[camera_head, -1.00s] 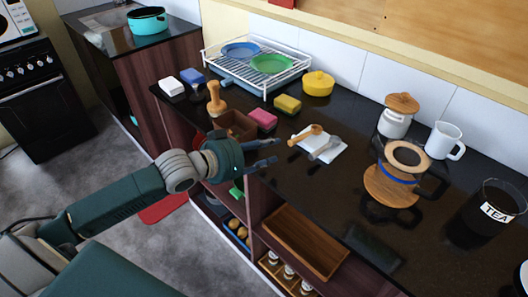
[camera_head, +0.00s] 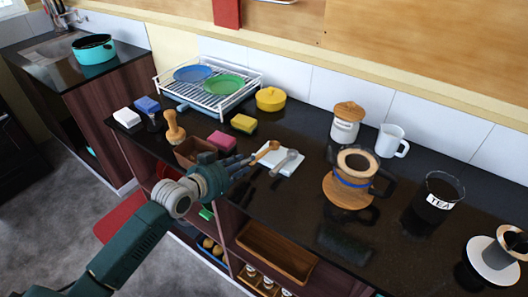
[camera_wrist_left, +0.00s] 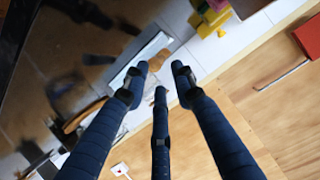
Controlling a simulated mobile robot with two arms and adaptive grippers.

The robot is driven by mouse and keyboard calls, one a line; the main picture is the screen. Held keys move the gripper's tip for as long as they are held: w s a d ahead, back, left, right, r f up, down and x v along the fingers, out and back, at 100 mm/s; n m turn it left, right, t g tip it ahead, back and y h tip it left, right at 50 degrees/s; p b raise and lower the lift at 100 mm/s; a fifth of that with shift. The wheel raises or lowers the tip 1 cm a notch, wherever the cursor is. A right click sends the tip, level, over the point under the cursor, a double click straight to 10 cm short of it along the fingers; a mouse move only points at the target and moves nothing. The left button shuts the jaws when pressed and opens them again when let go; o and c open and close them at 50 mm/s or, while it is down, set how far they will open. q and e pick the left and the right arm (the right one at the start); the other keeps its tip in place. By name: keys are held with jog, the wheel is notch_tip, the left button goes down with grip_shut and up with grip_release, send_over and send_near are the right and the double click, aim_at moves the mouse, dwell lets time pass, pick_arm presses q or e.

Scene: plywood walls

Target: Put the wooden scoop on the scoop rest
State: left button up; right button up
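The wooden scoop (camera_head: 266,149) lies on the dark counter, its bowl end at the upper left edge of a white square rest (camera_head: 293,170). A grey spoon (camera_head: 286,161) lies on that rest. My left gripper (camera_head: 246,165) reaches over the counter's front edge, with its fingertips close to the scoop's handle end. In the left wrist view its fingers (camera_wrist_left: 160,72) are spread, with the scoop (camera_wrist_left: 155,45) beyond them. I cannot tell whether a finger touches it. My right gripper is not in view.
Pink (camera_head: 221,140) and yellow (camera_head: 244,123) sponges, a brown box (camera_head: 190,151) and a wooden brush (camera_head: 174,128) stand to the left. A coffee maker (camera_head: 353,178) on a round wooden board stands to the right. A dish rack (camera_head: 207,90) is behind.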

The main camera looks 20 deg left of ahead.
aim_at(264, 153)
pick_arm(q)
jog(key=shift+w+d+f+p, duration=0.25)
jog(key=shift+w+d+p, duration=0.1)
jog(key=shift+w, duration=0.15)
jog(key=x, duration=0.4)
jog(key=shift+f+p, duration=0.35)
jog(key=shift+p, duration=0.05)
jog(key=shift+s, duration=0.1)
jog(key=shift+c, duration=0.5)
grip_shut()
